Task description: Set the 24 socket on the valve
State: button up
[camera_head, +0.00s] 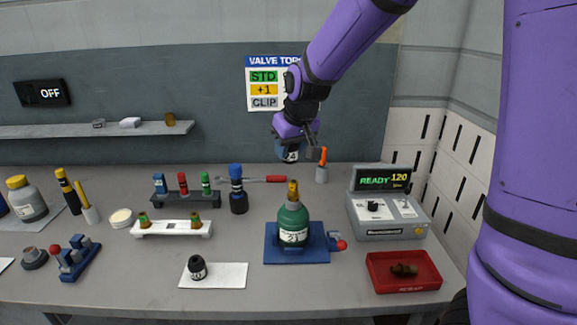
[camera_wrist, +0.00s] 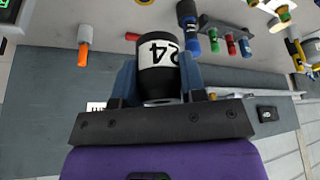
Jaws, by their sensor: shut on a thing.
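My gripper (camera_head: 300,141) is shut on the 24 socket (camera_head: 290,155), a black cylinder with a white label. In the wrist view the 24 socket (camera_wrist: 160,75) sits between the two blue-grey fingers, its "24" label clear. In the head view it is held up at the back of the bench, above and apart from the valve. The valve (camera_head: 293,189) is the brassy top of the green cylinder (camera_head: 292,222). That cylinder stands upright on a blue base (camera_head: 270,256) with a red-knobbed clamp at its right.
A grey controller (camera_head: 388,229) reading READY 120 and a red tray (camera_head: 380,283) are at the right. A black socket (camera_head: 197,267) is on a white mat. A blue-topped tool (camera_head: 237,190) and an orange-topped holder (camera_head: 322,172) stand behind the cylinder. Small racks and bottles are at the left.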

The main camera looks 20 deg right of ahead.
aim_at(294, 181)
jog(key=shift+d+r, duration=0.25)
jog(key=shift+d, duration=0.25)
jog(key=shift+f, duration=3.05)
jog(key=shift+f, duration=2.35)
jog(key=o, duration=1.1)
jog(key=shift+r, duration=3)
jog(key=shift+s, duration=0.1)
